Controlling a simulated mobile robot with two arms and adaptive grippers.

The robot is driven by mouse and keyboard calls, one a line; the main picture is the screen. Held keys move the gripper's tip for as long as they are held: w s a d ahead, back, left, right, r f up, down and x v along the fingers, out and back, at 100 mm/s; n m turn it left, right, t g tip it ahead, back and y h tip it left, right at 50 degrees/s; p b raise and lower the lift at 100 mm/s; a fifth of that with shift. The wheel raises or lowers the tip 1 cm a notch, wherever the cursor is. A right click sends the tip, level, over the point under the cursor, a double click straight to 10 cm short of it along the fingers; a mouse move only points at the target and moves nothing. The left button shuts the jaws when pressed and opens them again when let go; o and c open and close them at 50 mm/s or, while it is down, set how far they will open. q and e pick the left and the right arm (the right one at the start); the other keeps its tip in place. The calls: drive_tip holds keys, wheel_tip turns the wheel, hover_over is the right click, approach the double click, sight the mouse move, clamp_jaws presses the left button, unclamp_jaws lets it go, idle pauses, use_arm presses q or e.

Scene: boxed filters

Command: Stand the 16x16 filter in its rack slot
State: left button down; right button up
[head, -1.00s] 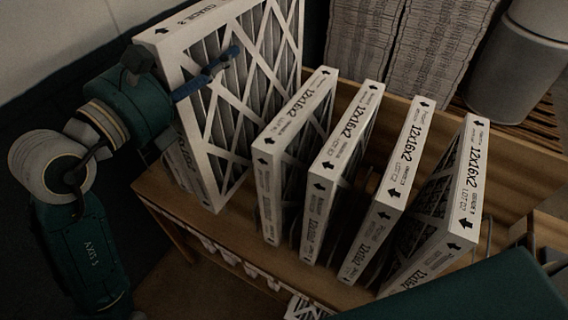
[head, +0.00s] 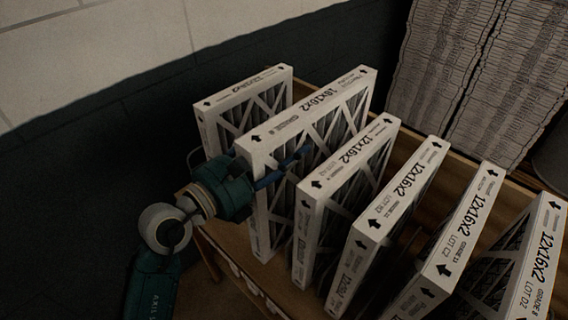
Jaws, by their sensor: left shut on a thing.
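The 16x16x2 filter (head: 315,105) is a white-framed pleated panel standing upright. It is in the row between an end filter (head: 245,92) on its left and the first 12x16x2 filter (head: 350,160) on its right. My left gripper (head: 278,172) is shut on its near edge, with blue fingers along the frame. The filter's lower near corner is close to the wooden rack's (head: 228,252) front edge. Its slot is hidden, and I cannot tell whether its base is fully seated. My right gripper is out of view.
More 12x16x2 filters (head: 398,222) stand in a row to the right, with narrow gaps between them. Tall pleated stacks (head: 440,75) stand behind the rack. A dark lower wall (head: 100,170) lies to the left, with open space before it.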

sight(312, 168)
use_arm(q)
drive_tip(key=shift+f+b, duration=0.35)
drive_tip(key=shift+f, duration=2.15)
drive_tip(key=c, duration=0.8)
unclamp_jaws()
drive_tip(key=shift+f, duration=0.1)
